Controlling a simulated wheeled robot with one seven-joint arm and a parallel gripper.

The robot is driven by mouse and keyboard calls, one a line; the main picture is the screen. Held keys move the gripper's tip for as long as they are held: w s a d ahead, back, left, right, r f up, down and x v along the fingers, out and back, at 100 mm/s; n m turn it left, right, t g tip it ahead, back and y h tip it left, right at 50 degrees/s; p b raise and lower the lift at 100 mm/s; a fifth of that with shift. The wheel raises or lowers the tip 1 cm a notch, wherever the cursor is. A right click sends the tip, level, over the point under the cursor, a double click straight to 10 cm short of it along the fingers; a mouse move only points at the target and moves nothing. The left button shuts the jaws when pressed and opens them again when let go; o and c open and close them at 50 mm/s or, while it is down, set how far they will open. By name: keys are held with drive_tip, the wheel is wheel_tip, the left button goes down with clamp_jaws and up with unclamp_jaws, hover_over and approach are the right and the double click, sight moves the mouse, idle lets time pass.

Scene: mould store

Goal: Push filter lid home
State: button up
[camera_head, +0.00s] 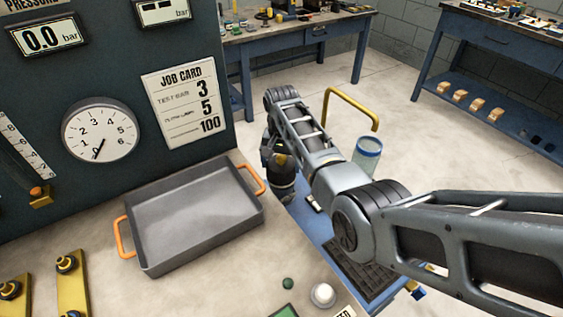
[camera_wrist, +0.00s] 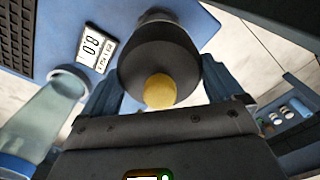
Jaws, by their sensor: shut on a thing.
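In the wrist view a dark round piece (camera_wrist: 150,58), which looks like the filter lid, shows a yellow round knob (camera_wrist: 160,91) on its face. My gripper (camera_wrist: 160,82) is shut on this dark piece, with a blue-grey finger at each side. A dark body shows past its far edge, over the blue bench. Whether the lid is fully seated cannot be seen. In the head view my gripper (camera_head: 281,160) is at the far end of my arm, beyond the counter's edge, small and partly hidden by my arm.
A clear cylinder with blue rims (camera_head: 367,155) stands near the gripper; it also shows in the wrist view (camera_wrist: 45,112). A small display (camera_wrist: 95,47) lies beside the lid. A yellow rail (camera_head: 352,105) rises behind. A grey tray (camera_head: 190,215) with orange handles sits on the counter.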

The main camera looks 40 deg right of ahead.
sight(282, 157)
drive_tip(key=shift+s+f, duration=0.15)
drive_tip(key=shift+f, duration=0.45)
drive_tip(key=shift+f+b, duration=0.75)
drive_tip(key=shift+f, duration=0.15)
idle(1.3)
drive_tip(key=shift+c, duration=0.7)
drive_tip(key=shift+f, duration=0.15)
drive_tip(key=o, duration=1.1)
wheel_tip(282, 157, up, 8)
drive_tip(key=shift+f, duration=0.15)
